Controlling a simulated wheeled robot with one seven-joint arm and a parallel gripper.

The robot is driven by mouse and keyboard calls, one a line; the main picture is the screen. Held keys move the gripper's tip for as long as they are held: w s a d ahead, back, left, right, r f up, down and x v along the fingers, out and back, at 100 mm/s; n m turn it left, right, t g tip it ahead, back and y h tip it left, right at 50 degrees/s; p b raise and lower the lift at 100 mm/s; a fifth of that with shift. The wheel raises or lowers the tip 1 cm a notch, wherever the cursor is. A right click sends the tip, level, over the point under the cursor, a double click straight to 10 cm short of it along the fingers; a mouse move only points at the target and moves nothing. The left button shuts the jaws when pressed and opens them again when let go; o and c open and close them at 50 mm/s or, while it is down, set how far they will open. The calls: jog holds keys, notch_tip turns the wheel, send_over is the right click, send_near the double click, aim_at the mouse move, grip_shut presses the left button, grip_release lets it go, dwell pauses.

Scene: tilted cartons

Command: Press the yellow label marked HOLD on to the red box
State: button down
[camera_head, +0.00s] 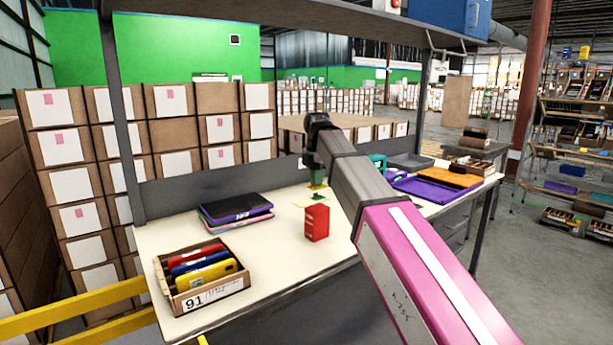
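The red box (317,222) stands upright on the cream worktop, near its middle, with small pale markings on one side. My arm reaches in from the lower right, and my gripper (317,180) hangs down at its far end, above and behind the red box and apart from it. A small green and yellowish patch shows at the gripper's tip. It is too small to tell whether this is the yellow label, and no HOLD lettering can be read. Whether the fingers are open or shut cannot be seen.
A cardboard tray (212,299) marked 91 holds several coloured cases at the front left. A stack of dark and pink folders (235,209) lies behind it. Purple (431,191) and orange (450,176) trays lie at the right.

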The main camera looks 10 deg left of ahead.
jog(key=shift+f, duration=3.3)
jog(key=shift+f, duration=0.2)
jog(key=c, duration=1.3)
grip_release()
notch_tip(320, 180, up, 17)
jog(key=shift+f, duration=0.1)
jog(key=shift+s, duration=0.1)
